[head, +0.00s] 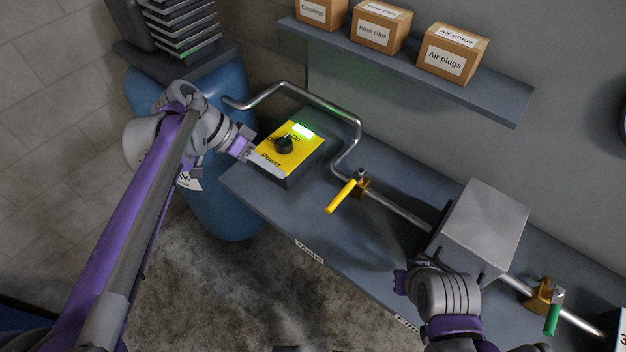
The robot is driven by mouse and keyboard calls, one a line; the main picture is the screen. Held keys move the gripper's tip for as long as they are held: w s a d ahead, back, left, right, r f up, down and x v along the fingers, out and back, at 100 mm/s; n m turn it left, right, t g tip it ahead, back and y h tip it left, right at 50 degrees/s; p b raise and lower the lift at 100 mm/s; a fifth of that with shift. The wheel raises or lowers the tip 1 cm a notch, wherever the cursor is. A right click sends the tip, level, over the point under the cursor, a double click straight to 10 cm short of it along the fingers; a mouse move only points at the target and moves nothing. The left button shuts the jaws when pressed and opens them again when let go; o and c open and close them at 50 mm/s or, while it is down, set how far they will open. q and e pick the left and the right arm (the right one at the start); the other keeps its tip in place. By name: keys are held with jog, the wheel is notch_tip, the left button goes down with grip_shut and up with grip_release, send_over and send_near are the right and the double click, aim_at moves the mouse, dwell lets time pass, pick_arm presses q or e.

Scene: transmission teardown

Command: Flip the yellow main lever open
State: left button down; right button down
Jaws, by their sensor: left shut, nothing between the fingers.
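The yellow main lever (341,196) is attached to a brass valve (363,187) on the metal pipe (398,212). It points toward the bench's front edge, roughly across the pipe. My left gripper (256,158) is shut and empty at the left edge of the yellow power box (290,148), well to the left of the lever; I cannot tell whether it touches the box. My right gripper (402,281) is low and right of the lever, in front of the grey box. Its fingers are mostly hidden, so its opening is unclear.
The power box has a black knob (284,144) and a lit green light (304,130). A grey box (483,228) sits over the pipe, with a green-handled valve (552,312) beyond. A shelf (490,92) carries cardboard boxes. A blue barrel (222,212) stands left of the bench.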

aim_at(346, 191)
pick_arm(q)
jog(key=shift+w+r, duration=0.1)
jog(key=shift+r, duration=0.1)
jog(key=shift+d, duration=0.1)
jog(key=s+d+f, duration=0.2)
jog(key=d+f, duration=0.5)
jog(key=d, duration=0.2)
jog(key=shift+d, duration=0.25)
dwell(0.5)
